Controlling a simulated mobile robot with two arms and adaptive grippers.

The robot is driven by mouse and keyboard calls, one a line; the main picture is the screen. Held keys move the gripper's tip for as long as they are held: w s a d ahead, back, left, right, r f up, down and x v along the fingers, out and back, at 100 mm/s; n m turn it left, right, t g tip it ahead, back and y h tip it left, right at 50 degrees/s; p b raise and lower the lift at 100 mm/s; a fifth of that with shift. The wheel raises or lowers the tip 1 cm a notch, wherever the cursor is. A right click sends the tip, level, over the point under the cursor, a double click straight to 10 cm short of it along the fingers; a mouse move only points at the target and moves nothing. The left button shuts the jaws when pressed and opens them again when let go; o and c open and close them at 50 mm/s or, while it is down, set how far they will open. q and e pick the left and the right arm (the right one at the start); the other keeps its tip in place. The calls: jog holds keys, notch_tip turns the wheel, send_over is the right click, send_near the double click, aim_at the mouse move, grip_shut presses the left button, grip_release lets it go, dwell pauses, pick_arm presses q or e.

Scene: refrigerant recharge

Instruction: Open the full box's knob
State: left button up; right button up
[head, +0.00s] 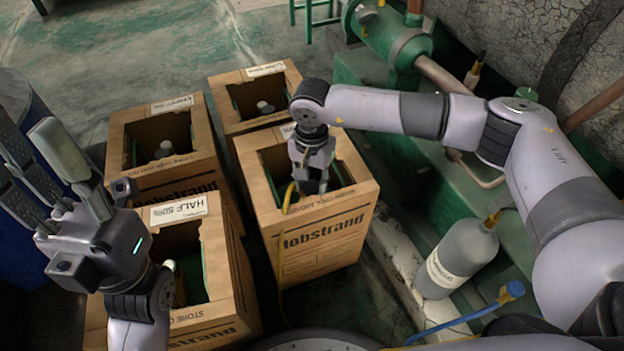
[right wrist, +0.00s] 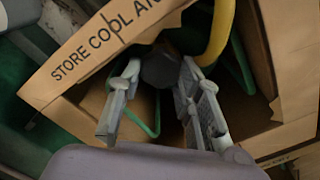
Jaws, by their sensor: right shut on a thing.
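My right gripper (head: 312,178) reaches down into the open top of the middle cardboard box (head: 320,232), marked Nobstrand. In the right wrist view its two fingers (right wrist: 160,88) stand on either side of a dark round knob (right wrist: 160,70), shut on it. A yellow hose (right wrist: 216,38) runs beside the knob; it also hangs over the box's front edge in the head view (head: 289,195). The box's label (head: 287,130) is mostly hidden by my arm, so I cannot read it. My left gripper (head: 45,150) is open, raised and empty at the left.
A box labelled HALF 50% (head: 178,208) stands at front left. Two more open boxes (head: 164,133) (head: 255,94) stand behind, each with a cylinder top showing. The floor at upper left is clear.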

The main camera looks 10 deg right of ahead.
aim_at(312, 185)
jog(key=o, duration=1.2)
jog(key=shift+c, duration=0.2)
jog(key=shift+r, duration=0.1)
notch_tip(312, 185, up, 12)
